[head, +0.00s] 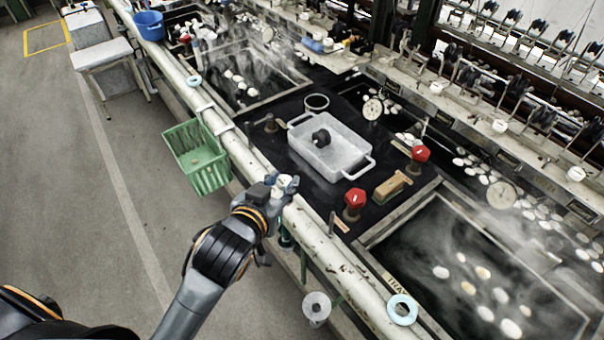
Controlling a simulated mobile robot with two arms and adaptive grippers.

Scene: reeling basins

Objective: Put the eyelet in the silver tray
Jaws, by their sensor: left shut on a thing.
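The silver tray (353,161) is a pale grey rectangular pan with two handles on the dark worktop. A round black object (321,137) sits inside it. My left gripper (284,183) is shut on a small white piece (286,181), apparently the eyelet. It is over the pale front rail, left of and nearer than the tray, and clearly apart from it. The fingers hide part of the piece. My right gripper is not in view.
Red-knobbed valves (355,199) (420,154) and a brown brush-like block (391,187) stand right of the tray. A green basket (205,160) hangs on the rail (330,250). Steaming basins with white cocoons lie on both sides. A pale blue ring (402,310) lies on the rail.

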